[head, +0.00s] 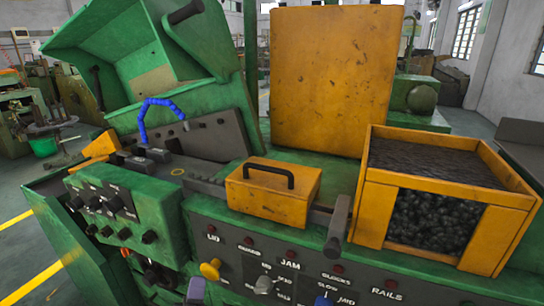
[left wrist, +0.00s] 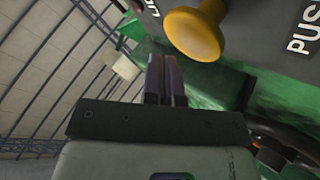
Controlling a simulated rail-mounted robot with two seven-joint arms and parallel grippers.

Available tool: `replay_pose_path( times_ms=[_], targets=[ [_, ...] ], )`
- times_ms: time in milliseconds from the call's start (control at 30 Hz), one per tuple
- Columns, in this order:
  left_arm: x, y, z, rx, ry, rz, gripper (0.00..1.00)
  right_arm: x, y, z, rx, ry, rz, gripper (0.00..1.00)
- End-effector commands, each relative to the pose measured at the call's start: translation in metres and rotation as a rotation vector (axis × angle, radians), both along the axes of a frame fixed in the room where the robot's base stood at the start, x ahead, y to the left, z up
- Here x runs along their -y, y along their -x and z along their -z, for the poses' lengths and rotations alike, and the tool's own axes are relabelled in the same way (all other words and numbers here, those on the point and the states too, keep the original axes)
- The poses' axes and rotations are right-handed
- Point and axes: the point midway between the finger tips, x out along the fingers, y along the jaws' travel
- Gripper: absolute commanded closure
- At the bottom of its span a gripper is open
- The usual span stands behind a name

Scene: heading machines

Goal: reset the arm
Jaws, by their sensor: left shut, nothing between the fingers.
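My left gripper shows clearly in the left wrist view (left wrist: 165,78). Its two dark fingers are pressed together with nothing between them. A round yellow knob (left wrist: 194,33) on the machine's dark front panel is up and to the right of the fingertips, apart from them. The same yellow knob shows low in the head view (head: 210,269). My right gripper is in neither view.
The green heading machine fills the middle, its labelled front panel (head: 300,262) facing me. On it are a yellow box with a black handle (head: 273,190), an upright yellow plate (head: 333,75) and a yellow bin of dark pieces (head: 498,240). A green control box (head: 125,212) stands left.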

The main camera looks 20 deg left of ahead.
Motion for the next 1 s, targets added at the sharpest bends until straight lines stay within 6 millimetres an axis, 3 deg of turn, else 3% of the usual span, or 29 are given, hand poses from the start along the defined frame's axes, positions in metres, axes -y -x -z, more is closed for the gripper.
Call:
replay_pose_path(
  times_ms=[267,433,567,767,1000],
  targets=[
    [0.008,0.001,0.011,-0.106,-0.037,-0.014,1.0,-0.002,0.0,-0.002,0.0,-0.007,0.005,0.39],
    [0.03,0.011,0.041,-0.379,-0.153,-0.038,1.0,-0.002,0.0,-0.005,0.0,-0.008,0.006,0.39],
    [0.052,0.031,0.075,-0.652,-0.3,-0.043,1.0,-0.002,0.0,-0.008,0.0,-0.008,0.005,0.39],
    [0.084,0.089,0.124,-1.062,-0.57,0.004,1.0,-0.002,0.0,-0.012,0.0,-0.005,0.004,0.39],
    [0.11,0.19,0.162,-1.487,-0.916,0.16,1.0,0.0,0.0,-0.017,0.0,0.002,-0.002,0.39]
  ],
)
